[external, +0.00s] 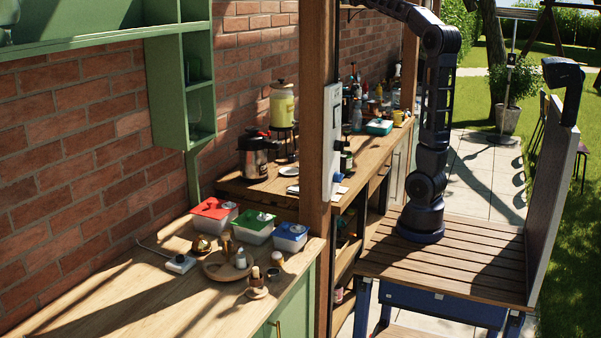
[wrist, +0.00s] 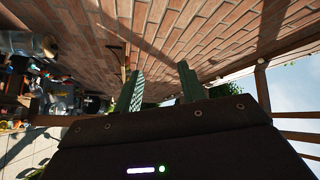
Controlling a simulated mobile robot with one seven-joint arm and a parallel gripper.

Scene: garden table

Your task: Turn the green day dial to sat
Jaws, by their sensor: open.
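I cannot make out a green day dial for certain in either view. A white panel box (external: 333,132) is fixed to the wooden post in the external view; its front is turned mostly away, and no day markings can be read. My gripper (wrist: 160,68) shows in the wrist view with its two green fingers apart and nothing between them. It faces the brick wall and touches nothing visible. In the external view my arm rises out of the top of the picture, so the gripper is hidden there.
A wooden counter (external: 120,305) holds red-lidded (external: 214,209), green-lidded (external: 252,226) and blue-lidded (external: 290,236) containers and a round tray (external: 213,268) of small items. A steel pot (external: 254,157) and a yellow dispenser (external: 282,104) stand behind the wooden post (external: 317,70).

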